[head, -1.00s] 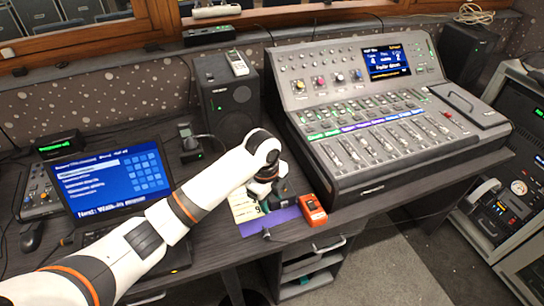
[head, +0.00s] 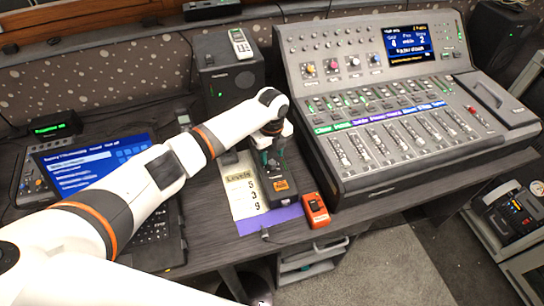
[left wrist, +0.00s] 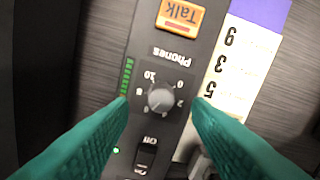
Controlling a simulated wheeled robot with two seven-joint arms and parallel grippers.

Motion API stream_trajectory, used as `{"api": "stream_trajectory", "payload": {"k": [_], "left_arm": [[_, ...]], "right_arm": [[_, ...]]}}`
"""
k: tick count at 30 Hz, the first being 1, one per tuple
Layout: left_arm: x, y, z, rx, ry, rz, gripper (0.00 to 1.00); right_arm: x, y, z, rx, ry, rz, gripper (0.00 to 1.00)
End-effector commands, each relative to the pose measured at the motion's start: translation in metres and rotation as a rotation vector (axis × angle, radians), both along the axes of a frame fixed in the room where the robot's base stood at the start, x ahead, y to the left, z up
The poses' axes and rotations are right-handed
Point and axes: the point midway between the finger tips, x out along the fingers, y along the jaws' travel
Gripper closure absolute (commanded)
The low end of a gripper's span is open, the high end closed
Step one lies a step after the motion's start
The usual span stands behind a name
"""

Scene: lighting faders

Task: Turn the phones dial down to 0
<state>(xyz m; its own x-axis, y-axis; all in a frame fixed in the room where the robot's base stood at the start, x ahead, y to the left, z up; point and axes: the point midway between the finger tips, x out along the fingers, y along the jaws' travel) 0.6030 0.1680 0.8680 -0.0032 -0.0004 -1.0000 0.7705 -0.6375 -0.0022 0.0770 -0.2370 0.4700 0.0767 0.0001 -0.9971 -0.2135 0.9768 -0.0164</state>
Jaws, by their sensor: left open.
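The phones dial (left wrist: 161,101) is a small grey knob on a dark box (left wrist: 170,62). In the left wrist view it is upside down, with printed numbers around it and the word Phones above it. I cannot tell surely which number its pointer marks. My left gripper (left wrist: 160,106) has green fingers, open, one on each side of the dial with a gap. In the head view the left gripper (head: 268,152) hangs over the rear of the box (head: 283,197), hiding the dial. My right gripper is not in view.
The orange Talk button (left wrist: 180,18) and an On switch (left wrist: 147,154) flank the dial. A Levels card (head: 243,193) lies left of the box, an orange device (head: 315,211) to its right. A speaker (head: 232,75) stands behind; the mixing console (head: 400,100) is right.

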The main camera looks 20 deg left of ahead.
Motion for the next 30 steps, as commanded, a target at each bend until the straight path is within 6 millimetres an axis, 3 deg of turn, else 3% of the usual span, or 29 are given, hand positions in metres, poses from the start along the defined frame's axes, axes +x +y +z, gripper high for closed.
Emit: {"api": "stream_trajectory", "payload": {"k": [2, 5, 17, 25, 30], "left_arm": [[-0.001, 0.000, -0.012, 0.000, 0.004, 0.000, 0.55], [-0.001, 0.000, -0.022, 0.001, 0.002, 0.000, 0.55], [0.000, 0.000, -0.030, 0.001, -0.001, 0.000, 0.55], [0.000, 0.000, -0.029, 0.000, 0.000, 0.000, 1.00], [0.000, 0.000, -0.029, 0.000, 0.000, 0.006, 1.00]], "right_arm": [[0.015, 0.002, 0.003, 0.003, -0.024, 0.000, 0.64], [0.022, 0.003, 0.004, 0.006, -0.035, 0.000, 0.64], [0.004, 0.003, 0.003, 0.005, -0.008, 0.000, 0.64], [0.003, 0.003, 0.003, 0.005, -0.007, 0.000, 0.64], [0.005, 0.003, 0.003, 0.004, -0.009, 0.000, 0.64]]}}
